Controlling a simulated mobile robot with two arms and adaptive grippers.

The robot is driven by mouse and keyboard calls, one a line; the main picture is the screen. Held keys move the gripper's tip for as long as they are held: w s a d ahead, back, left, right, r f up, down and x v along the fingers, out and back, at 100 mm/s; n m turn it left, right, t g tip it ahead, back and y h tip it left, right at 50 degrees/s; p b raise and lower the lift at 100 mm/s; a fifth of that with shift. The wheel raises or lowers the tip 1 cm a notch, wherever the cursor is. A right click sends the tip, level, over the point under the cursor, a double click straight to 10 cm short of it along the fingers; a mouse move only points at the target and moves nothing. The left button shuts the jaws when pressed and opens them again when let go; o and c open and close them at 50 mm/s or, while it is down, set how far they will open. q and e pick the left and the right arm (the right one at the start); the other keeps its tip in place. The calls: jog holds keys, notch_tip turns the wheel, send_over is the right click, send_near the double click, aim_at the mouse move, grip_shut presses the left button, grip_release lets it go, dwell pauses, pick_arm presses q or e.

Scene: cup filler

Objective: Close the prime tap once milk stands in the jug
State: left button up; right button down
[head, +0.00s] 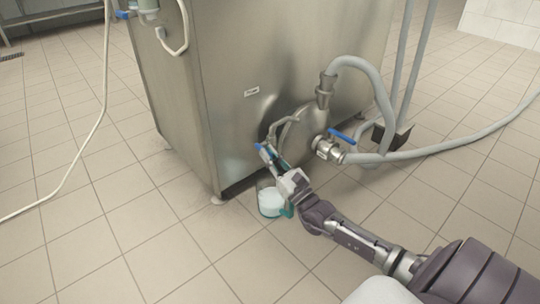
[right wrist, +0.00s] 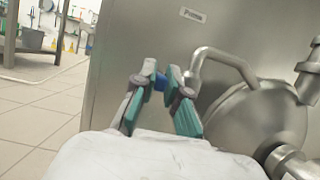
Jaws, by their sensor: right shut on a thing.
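The prime tap's blue handle (head: 259,146) is low on the front of the steel machine, below a small label. I cannot tell how far the handle is turned. A clear jug (head: 263,211) stands on the floor below, with white milk (head: 271,199) in it. My gripper partly covers the jug. No stream is visible. My left gripper is out of view.
The steel machine (head: 215,100) bears the "Prime" label (right wrist: 192,15). A second blue-handled valve (head: 341,136) and grey hoses (head: 440,148) are to the right. A white hose (head: 75,165) lies at the left.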

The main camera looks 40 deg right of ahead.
jog(key=shift+d, duration=0.1)
jog(key=c, duration=1.2)
grip_release()
jog(key=v, duration=1.2)
